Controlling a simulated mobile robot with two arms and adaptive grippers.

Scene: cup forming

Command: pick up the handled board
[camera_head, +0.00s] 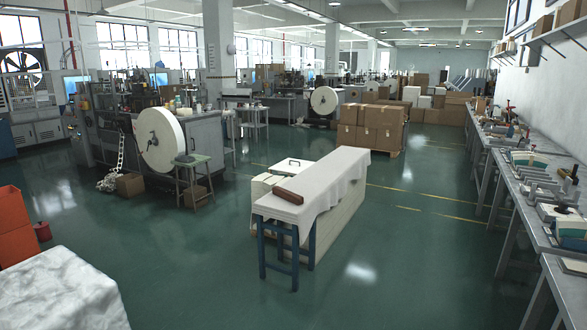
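Neither of my grippers is in view. A long narrow table (322,190) with blue legs stands in the middle of the floor, covered with a white cloth. A small reddish-brown block (288,196) lies on its near end. Behind the table's left side, a flat white panel with a dark handle (293,166) rests on or near white boxes (262,187). This panel may be the handled board, but it is too small to be sure. The table partly hides the boxes.
Grey workbenches (540,197) with tools line the right wall. A machine with a large white roll (160,141) and a small stool (192,162) stand at left. Orange crates (14,240) and a white-covered surface (60,295) are at near left. Floor around the table is open.

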